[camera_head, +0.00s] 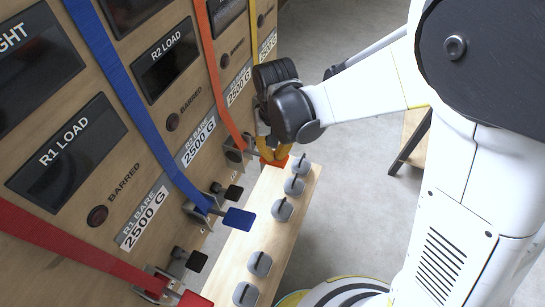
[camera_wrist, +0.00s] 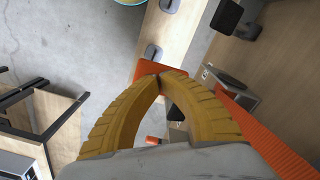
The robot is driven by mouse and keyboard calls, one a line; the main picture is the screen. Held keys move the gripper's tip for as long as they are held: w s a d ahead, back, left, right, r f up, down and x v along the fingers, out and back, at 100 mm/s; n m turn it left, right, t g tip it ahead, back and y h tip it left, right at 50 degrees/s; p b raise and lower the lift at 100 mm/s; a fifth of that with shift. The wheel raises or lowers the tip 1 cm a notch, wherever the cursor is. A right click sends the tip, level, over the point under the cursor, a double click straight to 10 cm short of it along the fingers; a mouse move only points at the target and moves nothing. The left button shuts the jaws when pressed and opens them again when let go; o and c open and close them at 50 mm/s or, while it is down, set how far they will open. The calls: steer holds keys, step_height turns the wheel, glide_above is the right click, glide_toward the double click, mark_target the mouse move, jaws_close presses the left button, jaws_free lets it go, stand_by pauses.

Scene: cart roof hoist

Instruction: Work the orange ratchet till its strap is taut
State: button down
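The orange strap (camera_head: 216,75) runs down the wooden panel to its ratchet (camera_head: 238,150). It also shows in the wrist view (camera_wrist: 265,130), slanting to the lower right. The ratchet's flat orange handle (camera_head: 274,162) sticks out over the pale ledge. My gripper (camera_head: 268,148) is at this handle, its yellow fingers pointing down at it. In the wrist view my fingertips (camera_wrist: 160,77) come together, with the orange handle (camera_wrist: 147,68) directly behind them. The fingers look shut; I cannot tell whether they pinch the handle or only touch it. The orange load display is mostly hidden.
The blue handle (camera_head: 238,219) and red handle (camera_head: 194,299) stick out nearer along the panel. Several grey weights (camera_head: 282,209) stand on the wooden ledge (camera_head: 236,250). A yellow strap (camera_head: 253,35) hangs farther back. Open grey floor (camera_head: 345,220) lies to the right.

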steer(key=shift+f, duration=0.55)
steer(key=f+b, duration=0.3)
steer(key=shift+a+f+b, duration=0.15)
steer(key=shift+a+b, duration=0.1)
steer(key=shift+b, duration=0.1)
step_height(320, 180, up, 10)
steer(key=p, duration=0.6)
steer(key=shift+w+p, duration=0.15)
steer(key=shift+p, duration=0.25)
step_height(320, 180, up, 6)
steer(key=p, duration=0.3)
steer(key=shift+p, duration=0.35)
